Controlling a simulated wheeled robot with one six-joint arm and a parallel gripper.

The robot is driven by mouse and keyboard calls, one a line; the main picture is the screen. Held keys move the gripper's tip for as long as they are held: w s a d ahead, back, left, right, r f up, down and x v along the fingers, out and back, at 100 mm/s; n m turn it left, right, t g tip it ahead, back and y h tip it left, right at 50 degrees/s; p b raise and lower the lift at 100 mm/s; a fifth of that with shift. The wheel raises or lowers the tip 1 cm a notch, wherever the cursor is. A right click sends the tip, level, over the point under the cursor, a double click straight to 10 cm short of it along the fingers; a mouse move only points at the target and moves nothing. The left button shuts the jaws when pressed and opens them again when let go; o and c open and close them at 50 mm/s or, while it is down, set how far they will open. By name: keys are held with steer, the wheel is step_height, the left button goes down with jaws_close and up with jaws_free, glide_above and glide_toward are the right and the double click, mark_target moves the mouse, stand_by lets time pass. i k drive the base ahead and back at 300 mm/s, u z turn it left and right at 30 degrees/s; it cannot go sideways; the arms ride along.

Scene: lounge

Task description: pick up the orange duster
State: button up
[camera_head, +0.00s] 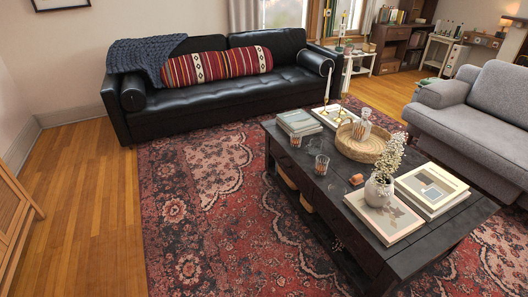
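I cannot make out an orange duster with certainty in the head view. A small orange-brown object (357,179) lies on the dark coffee table (335,195), left of the white vase; it is too small to tell what it is. My gripper is not in view.
The table also holds books (433,186), a round woven tray (345,147), a glass (321,165) and a white vase (379,191). A black sofa (220,90) stands behind, a grey sofa (480,115) at right. The patterned rug (210,220) and wood floor (85,210) are clear at left.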

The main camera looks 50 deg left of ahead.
mark_target(358, 179)
steer(key=u, duration=1.35)
